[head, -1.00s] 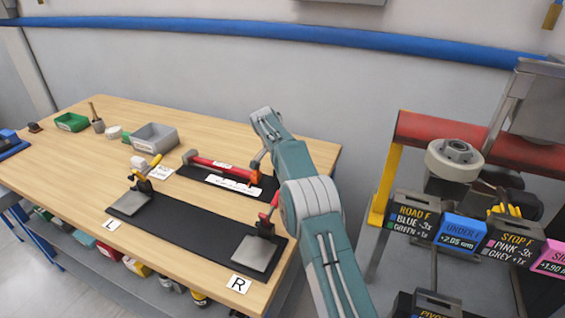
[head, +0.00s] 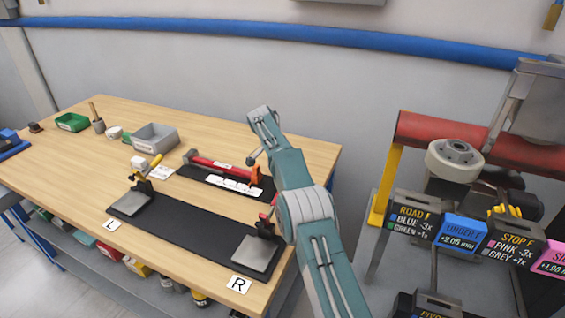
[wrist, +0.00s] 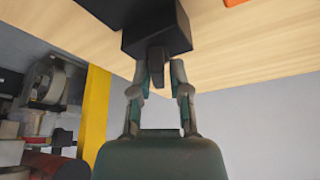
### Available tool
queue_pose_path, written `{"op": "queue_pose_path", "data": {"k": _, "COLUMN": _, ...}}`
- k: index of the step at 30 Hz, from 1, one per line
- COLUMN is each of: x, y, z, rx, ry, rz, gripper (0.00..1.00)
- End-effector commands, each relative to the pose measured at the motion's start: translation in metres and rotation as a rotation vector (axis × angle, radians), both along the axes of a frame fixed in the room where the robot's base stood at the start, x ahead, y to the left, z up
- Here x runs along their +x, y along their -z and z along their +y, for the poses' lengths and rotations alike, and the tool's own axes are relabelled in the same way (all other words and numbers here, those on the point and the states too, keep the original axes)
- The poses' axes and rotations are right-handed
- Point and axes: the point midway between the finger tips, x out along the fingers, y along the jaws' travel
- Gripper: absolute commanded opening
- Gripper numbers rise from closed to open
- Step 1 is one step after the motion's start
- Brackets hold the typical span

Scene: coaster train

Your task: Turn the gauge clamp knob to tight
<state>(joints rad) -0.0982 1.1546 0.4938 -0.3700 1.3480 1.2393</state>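In the wrist view, which is upside down, a dark tapered knob (wrist: 157,62) sticks out of a black block (wrist: 157,30) above the table's edge. My gripper (wrist: 160,72) has its two fingers apart, one on each side of the knob. A gap shows at the right finger; contact at the left finger is unclear. In the head view my arm hides the block and knob. A red tool with an orange end (head: 255,175) lies on a dark mat beside my arm. The knob's turned position cannot be read.
The right clamp (head: 265,229) with its grey plate is close to my arm, and the left clamp (head: 140,187) stands farther off. A grey bin (head: 155,137) sits at the back. The coaster machine's yellow post (head: 385,185) is to the right.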

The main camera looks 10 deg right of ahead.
Motion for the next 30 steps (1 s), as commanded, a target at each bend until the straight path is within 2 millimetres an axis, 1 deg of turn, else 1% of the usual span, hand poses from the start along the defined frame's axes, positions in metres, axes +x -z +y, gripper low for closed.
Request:
{"op": "queue_pose_path", "data": {"k": 2, "x": -0.001, "y": 0.003, "z": 0.002, "rx": 0.001, "ry": -0.001, "rz": 0.006, "gripper": 0.51}}
{"op": "queue_pose_path", "data": {"k": 11, "x": -0.001, "y": 0.0, "z": 0.0, "rx": -0.001, "ry": 0.001, "rz": 0.004, "gripper": 0.51}}
{"op": "queue_pose_path", "data": {"k": 14, "x": -0.002, "y": -0.004, "z": 0.001, "rx": -0.001, "ry": 0.0, "rz": 0.003, "gripper": 0.51}}
{"op": "queue_pose_path", "data": {"k": 17, "x": -0.004, "y": -0.016, "z": 0.007, "rx": -0.001, "ry": 0.0, "rz": 0.002, "gripper": 0.51}}
{"op": "queue_pose_path", "data": {"k": 21, "x": -0.007, "y": -0.04, "z": 0.017, "rx": -0.001, "ry": -0.001, "rz": 0.001, "gripper": 0.51}}
{"op": "queue_pose_path", "data": {"k": 23, "x": -0.009, "y": -0.049, "z": 0.021, "rx": -0.001, "ry": -0.001, "rz": 0.002, "gripper": 0.51}}
{"op": "queue_pose_path", "data": {"k": 27, "x": -0.011, "y": -0.061, "z": 0.026, "rx": -0.002, "ry": -0.002, "rz": 0.003, "gripper": 0.51}}
{"op": "queue_pose_path", "data": {"k": 30, "x": -0.012, "y": -0.066, "z": 0.028, "rx": -0.002, "ry": -0.002, "rz": 0.003, "gripper": 0.51}}
